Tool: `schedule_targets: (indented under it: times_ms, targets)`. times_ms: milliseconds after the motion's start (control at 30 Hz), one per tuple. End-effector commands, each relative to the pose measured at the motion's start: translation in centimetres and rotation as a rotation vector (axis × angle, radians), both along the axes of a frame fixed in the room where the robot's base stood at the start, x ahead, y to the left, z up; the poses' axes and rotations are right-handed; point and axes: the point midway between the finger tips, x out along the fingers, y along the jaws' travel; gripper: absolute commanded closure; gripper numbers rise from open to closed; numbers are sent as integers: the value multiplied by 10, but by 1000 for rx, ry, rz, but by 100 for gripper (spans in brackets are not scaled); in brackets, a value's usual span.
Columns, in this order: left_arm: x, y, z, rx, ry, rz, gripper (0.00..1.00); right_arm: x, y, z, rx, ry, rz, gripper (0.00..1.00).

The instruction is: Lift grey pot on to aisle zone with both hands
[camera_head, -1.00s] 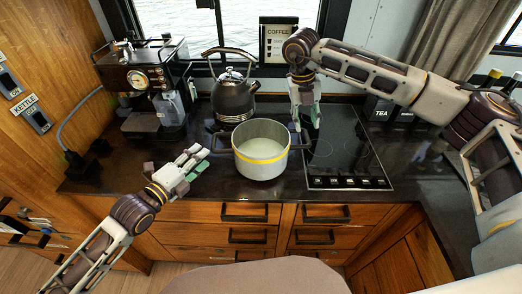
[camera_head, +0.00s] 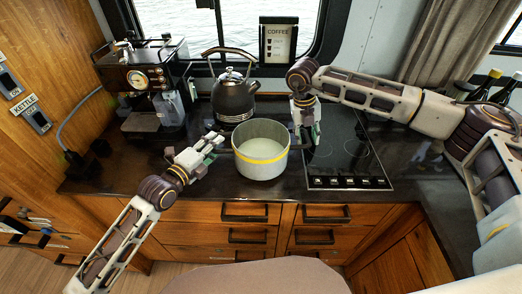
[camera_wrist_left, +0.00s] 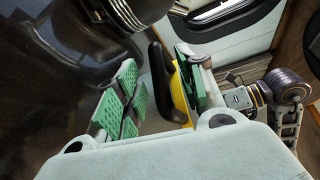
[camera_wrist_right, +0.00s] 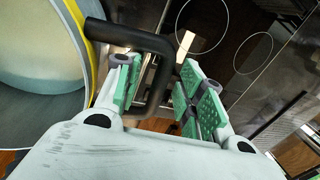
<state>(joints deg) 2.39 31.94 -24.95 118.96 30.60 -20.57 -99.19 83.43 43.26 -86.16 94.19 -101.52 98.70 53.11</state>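The grey pot (camera_head: 260,163) with a yellow band stands upright on the dark counter, pale contents inside. My left gripper (camera_head: 214,143) is at its left side. In the left wrist view, a black handle (camera_wrist_left: 163,75) lies between the spread green pads of the left gripper (camera_wrist_left: 152,90). My right gripper (camera_head: 306,135) points down at the pot's right side. In the right wrist view, the right handle (camera_wrist_right: 157,85) lies between the parted pads of the right gripper (camera_wrist_right: 160,88), and the pot's rim (camera_wrist_right: 84,50) shows at left. I cannot identify the aisle zone.
A black kettle (camera_head: 234,98) stands close behind the pot. A coffee machine (camera_head: 150,85) is at the back left. A black hob (camera_head: 345,150) lies to the right of the pot, with free surface. A coffee sign (camera_head: 279,40) stands at the window.

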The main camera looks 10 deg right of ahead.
Motion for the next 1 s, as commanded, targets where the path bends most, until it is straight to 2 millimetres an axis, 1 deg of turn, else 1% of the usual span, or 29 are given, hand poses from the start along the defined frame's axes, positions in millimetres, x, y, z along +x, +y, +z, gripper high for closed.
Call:
schedule_targets:
  times_ms: [133, 433, 733, 1000]
  targets:
    - [3, -3, 0, -1, 1, -1, 61, 0, -1, -4, 0, 0, 0, 61]
    - [3, -3, 0, -1, 1, -1, 61, 0, -1, -4, 0, 0, 0, 61]
    - [3, -3, -1, 1, 1, -1, 100, 0, -1, -4, -1, 0, 0, 100]
    - [3, -3, -1, 2, 0, -1, 100, 0, -1, -4, -1, 0, 0, 100]
